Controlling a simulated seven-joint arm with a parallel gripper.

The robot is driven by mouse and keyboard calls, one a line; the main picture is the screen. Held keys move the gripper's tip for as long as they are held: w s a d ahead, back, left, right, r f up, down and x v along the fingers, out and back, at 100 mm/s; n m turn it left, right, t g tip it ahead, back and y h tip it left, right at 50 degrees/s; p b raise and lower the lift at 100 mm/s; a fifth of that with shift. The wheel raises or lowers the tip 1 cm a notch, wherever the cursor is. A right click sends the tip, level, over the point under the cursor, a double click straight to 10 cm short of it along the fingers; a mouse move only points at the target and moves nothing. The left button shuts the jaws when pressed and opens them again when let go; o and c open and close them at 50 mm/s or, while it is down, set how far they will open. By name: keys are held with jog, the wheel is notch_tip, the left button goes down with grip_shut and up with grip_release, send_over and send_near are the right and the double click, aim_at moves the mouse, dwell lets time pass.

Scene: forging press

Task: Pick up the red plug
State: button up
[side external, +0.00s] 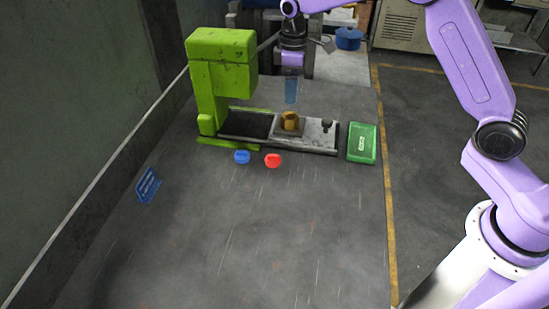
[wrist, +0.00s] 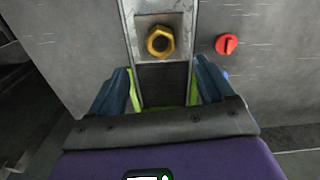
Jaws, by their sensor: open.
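The red plug (side external: 273,160) lies on the grey table in front of the press slide, just right of a blue plug (side external: 242,156). In the wrist view the red plug (wrist: 227,44) is at the upper right, outside the fingers, with a dark slot across its face. My gripper (side external: 291,92) hangs above the slide, higher than and behind the red plug. In the wrist view my gripper (wrist: 163,88) has its two blue fingers wide apart with nothing between them. The blue plug is mostly hidden behind the right finger there.
A green press (side external: 220,75) stands at the back left of the table. Its slide (side external: 318,137) carries a brass nut-like piece (side external: 290,120) and a black knob (side external: 326,125). A green box (side external: 362,143) lies to the right. The table's front is clear.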

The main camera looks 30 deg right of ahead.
jog(key=c, duration=0.5)
jog(key=shift+c, duration=0.2)
notch_tip(320, 180, up, 3)
send_over(275, 155)
jog(key=f, duration=1.1)
jog(key=shift+w+a, duration=0.1)
jog(key=shift+w, duration=0.1)
jog(key=shift+s+f, duration=0.15)
jog(key=shift+f, duration=1.2)
jog(key=shift+s+f, duration=0.1)
jog(key=shift+f, duration=1.25)
